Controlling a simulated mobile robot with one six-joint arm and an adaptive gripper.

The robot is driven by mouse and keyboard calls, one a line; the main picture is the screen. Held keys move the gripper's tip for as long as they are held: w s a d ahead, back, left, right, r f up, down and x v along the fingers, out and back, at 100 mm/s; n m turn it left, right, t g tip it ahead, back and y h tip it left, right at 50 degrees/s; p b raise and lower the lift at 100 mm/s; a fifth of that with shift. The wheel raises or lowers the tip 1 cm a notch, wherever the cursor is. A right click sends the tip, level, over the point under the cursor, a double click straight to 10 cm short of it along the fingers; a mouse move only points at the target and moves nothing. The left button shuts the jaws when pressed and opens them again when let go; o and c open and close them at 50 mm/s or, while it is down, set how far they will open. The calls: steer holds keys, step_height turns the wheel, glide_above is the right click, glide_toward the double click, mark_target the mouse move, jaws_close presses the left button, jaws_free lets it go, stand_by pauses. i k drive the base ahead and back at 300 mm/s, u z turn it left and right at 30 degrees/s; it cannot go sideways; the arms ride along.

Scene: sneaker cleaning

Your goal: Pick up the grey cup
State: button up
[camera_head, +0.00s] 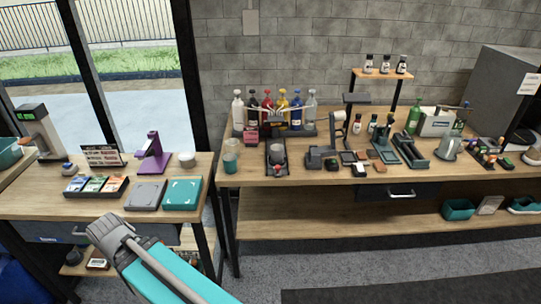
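A small greyish cup-like thing (277,154) stands in a dark tray (276,171) near the left end of the long wooden bench. It is small in the picture, and I cannot be sure that it is the grey cup. A grey metal pitcher-like vessel (448,148) stands towards the right of the same bench. My arm, teal and grey, rises from the bottom edge at the lower left, and its grey rounded part shows in front of the left table. I make out no gripper fingers. Both vessels are well apart from my arm.
Clear cups (231,161) stand at the bench's left corner, with several coloured bottles (281,107) behind. The left table holds a purple device (152,155), a teal flat box (182,194) and a white round item (187,159). A gap separates the tables.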

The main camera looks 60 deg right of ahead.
mark_target(276, 150)
steer(key=z, duration=0.05)
steer(key=k, duration=1.05)
steer(key=z, duration=1.75)
steer(key=i, duration=0.8)
